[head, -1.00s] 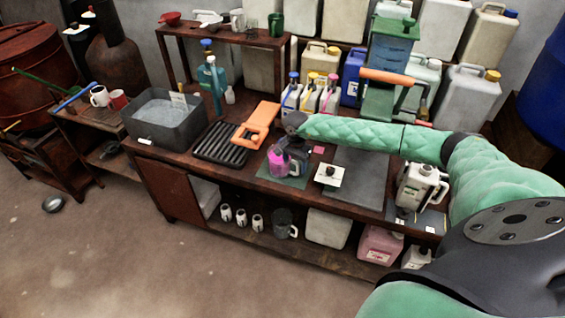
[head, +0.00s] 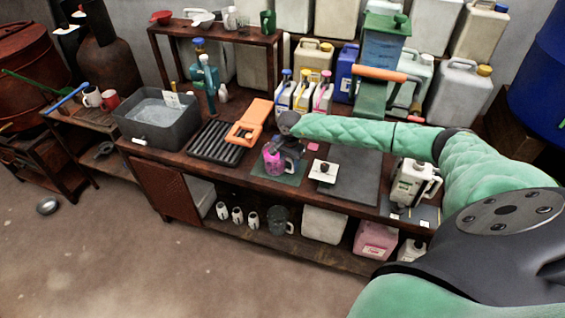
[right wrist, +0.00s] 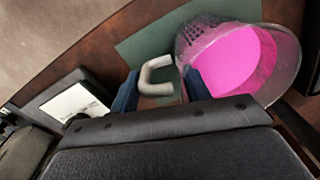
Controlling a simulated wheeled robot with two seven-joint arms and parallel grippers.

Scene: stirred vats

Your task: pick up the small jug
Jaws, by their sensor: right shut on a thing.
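The small jug (head: 272,162) is clear, holds bright pink liquid and shows on a dark green mat (head: 291,178) on the bench. In the right wrist view the jug (right wrist: 235,62) is at the upper right, its pale handle (right wrist: 150,78) pointing left. My right gripper (head: 284,153) reaches in from the right beside the jug. In the wrist view its blue fingers (right wrist: 160,92) are on either side of the handle, and it is shut on the jug there. I cannot tell whether the jug's base touches the mat. My left gripper is not in view.
A white card with a black knob (head: 323,170) lies right of the jug, by a dark grey slab (head: 352,180). Several bottles (head: 303,92) stand behind. A white can (head: 413,183) stands at the right.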

